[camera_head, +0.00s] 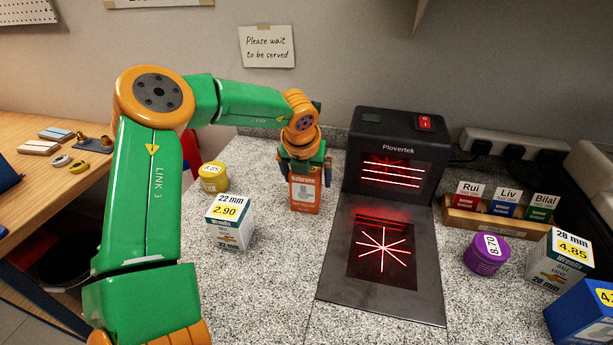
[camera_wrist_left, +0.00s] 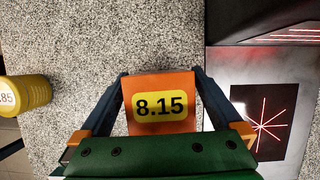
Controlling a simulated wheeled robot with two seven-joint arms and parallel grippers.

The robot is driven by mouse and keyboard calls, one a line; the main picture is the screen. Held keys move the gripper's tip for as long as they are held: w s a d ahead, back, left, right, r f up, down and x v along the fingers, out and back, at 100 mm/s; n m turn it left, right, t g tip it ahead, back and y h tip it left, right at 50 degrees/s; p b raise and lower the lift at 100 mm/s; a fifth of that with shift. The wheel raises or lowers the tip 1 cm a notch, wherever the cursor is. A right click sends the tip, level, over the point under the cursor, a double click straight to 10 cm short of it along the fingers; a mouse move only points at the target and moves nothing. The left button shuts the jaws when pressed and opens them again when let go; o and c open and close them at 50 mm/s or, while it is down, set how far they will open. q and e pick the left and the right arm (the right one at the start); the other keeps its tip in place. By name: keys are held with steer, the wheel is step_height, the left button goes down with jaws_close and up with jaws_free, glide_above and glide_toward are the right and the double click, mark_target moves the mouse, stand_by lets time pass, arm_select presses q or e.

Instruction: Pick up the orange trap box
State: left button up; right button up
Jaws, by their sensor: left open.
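The orange trap box (camera_head: 305,194) stands upright on the speckled counter, left of the black scanner. In the left wrist view its orange top (camera_wrist_left: 161,84) shows a yellow label reading 8.15. My left gripper (camera_head: 306,172) is directly above and around the box, pointing down. Its two fingers stand on either side of the box, open, with a thin gap visible at the sides in the left wrist view. The upper part of the box is partly hidden by the gripper in the head view. My right gripper is not in view.
The black Plovertek scanner (camera_head: 395,150) stands close on the right. A white 22 mm box (camera_head: 230,235) and a yellow tub (camera_head: 213,184) stand to the left. A purple tub (camera_head: 486,254), a 28 mm box (camera_head: 557,258) and a card holder (camera_head: 470,216) are farther right.

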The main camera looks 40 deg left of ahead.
arm_select(q)
steer(key=shift+s, duration=0.1)
steer(key=c, duration=0.5)
steer(key=shift+r, duration=0.1)
steer(key=c, duration=1)
steer(key=shift+r, duration=0.1)
